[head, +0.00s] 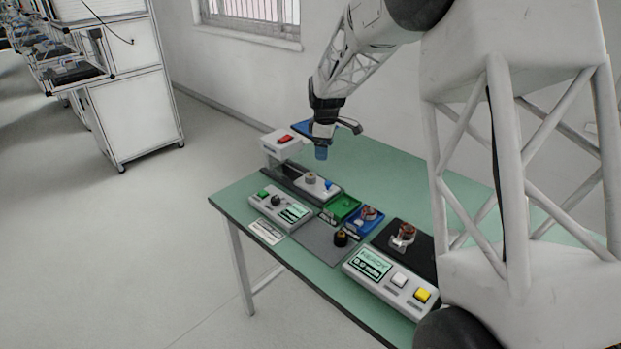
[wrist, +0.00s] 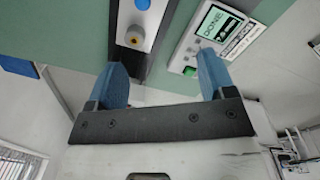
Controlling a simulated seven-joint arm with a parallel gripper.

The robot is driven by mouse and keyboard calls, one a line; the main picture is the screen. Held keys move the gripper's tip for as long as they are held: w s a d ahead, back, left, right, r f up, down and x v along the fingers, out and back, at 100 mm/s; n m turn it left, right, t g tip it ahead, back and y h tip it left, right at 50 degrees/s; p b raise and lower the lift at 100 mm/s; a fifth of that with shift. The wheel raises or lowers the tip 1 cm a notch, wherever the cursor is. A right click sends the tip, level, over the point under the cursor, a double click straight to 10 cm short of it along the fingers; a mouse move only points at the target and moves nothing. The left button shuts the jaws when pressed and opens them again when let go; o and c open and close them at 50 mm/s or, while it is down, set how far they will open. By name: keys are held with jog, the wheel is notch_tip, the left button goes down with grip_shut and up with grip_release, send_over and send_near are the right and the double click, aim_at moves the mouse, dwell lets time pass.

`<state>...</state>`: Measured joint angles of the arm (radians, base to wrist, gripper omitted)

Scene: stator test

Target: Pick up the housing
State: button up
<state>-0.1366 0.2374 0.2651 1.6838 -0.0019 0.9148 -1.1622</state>
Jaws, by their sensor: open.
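A small grey cylindrical part (head: 311,178), which looks like the housing, stands upright on a light grey fixture (head: 322,191) beside a blue knob (head: 329,184). In the wrist view this grey part (wrist: 136,37) shows a tan top and sits ahead of the fingers, left of their middle. My gripper (head: 320,153) hangs above the table near the press-like station, higher than the grey part and apart from it. In the wrist view my gripper (wrist: 162,78) has its two blue fingers wide apart with nothing between them.
A white station with a red button (head: 285,139) stands close to my gripper. Control boxes (head: 281,207) (head: 390,281) line the front edge. Green (head: 343,204) and blue (head: 358,226) trays and a black mat (head: 423,252) with a copper-wound part (head: 403,236) lie right. The table's back is largely clear.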

aim_at(310, 175)
jog(key=w+a+f+n, duration=0.1)
jog(key=w+f, duration=0.2)
jog(key=w+a+f+n, duration=0.1)
jog(key=w+f, duration=0.1)
jog(key=f, duration=0.1)
jog(key=w+a+f+n, duration=0.1)
jog(key=w+a+f, duration=0.1)
jog(key=w+f, duration=0.1)
jog(key=shift+w+f, duration=0.3)
jog(key=shift+f, duration=1.3)
jog(key=shift+w+f, duration=0.15)
jog(key=shift+f, duration=2.45)
jog(key=c, duration=1.1)
jog(key=shift+r, duration=0.2)
